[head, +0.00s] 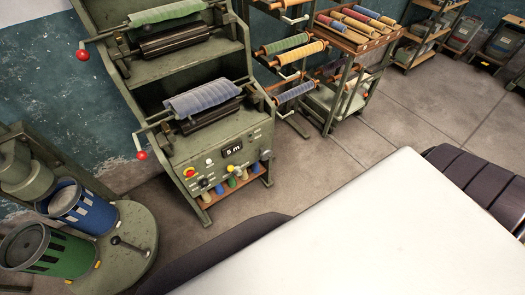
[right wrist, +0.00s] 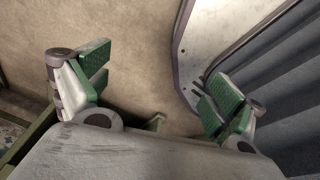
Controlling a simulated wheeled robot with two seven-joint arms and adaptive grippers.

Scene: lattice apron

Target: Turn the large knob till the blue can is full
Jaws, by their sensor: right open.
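The blue can (head: 88,213) stands upright at the lower left of the head view, on a round green base (head: 135,240), beside a green can (head: 60,256). Its top is open, but I cannot tell how full it is. The machine's sloped control panel (head: 215,160) is near the middle, with a display reading "5 m". A yellow knob (head: 231,169) and several small controls sit on it; I cannot tell for certain which is the large knob. My right gripper (right wrist: 160,88) is open and empty in the right wrist view, away from the panel. My left gripper is not in view.
The machine carries a blue roll (head: 200,98) and a green roll (head: 165,12), with red-handled cranks jutting left. A rack with coloured rolls (head: 350,28) stands at the back. Grey floor (head: 420,105) is clear to the right. A green column machine (head: 25,170) overhangs the cans.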

